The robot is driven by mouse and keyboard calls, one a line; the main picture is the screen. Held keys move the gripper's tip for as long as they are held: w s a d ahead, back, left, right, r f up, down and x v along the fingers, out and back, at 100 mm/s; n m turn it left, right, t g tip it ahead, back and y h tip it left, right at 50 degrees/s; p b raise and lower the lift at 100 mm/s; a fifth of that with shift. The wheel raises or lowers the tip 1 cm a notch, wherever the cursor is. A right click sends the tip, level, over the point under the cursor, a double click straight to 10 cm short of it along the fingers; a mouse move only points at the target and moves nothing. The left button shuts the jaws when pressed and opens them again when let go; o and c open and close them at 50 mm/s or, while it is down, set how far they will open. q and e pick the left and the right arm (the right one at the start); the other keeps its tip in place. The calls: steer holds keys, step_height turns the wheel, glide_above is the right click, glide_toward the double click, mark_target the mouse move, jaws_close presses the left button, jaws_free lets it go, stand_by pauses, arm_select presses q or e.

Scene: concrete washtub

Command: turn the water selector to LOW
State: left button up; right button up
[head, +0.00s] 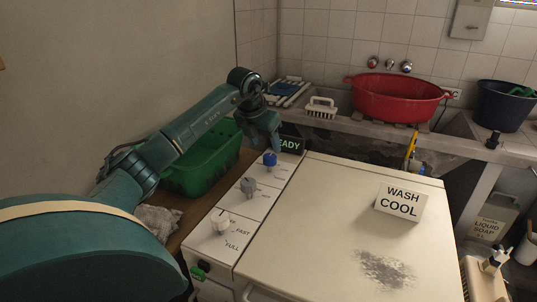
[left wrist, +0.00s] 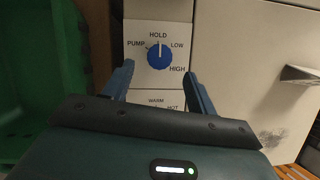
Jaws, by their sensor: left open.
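The water selector is a blue round knob (left wrist: 159,54) on a white panel, with PUMP, HOLD, LOW and HIGH printed around it. Its white pointer line points up at HOLD. The knob also shows in the head view (head: 270,159), at the far end of the control panel. My left gripper (head: 265,147) is just above the knob, pointing down. In the left wrist view its two fingers (left wrist: 159,76) are open and empty, one to each side below the knob, apart from it. My right gripper is not in view.
A grey knob (head: 249,186) and a white knob (head: 222,221) sit nearer on the same panel. A READY sign (head: 290,145) stands close behind the blue knob. A green basin (head: 203,163) is left of the panel. A WASH COOL sign (head: 399,202) stands on the lid.

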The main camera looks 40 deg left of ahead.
mark_target(269, 156)
arm_select(q)
steer(key=shift+x, duration=2.8)
steer(key=shift+r, duration=0.1)
steer(key=shift+c, duration=0.5)
steer(key=c, duration=0.9)
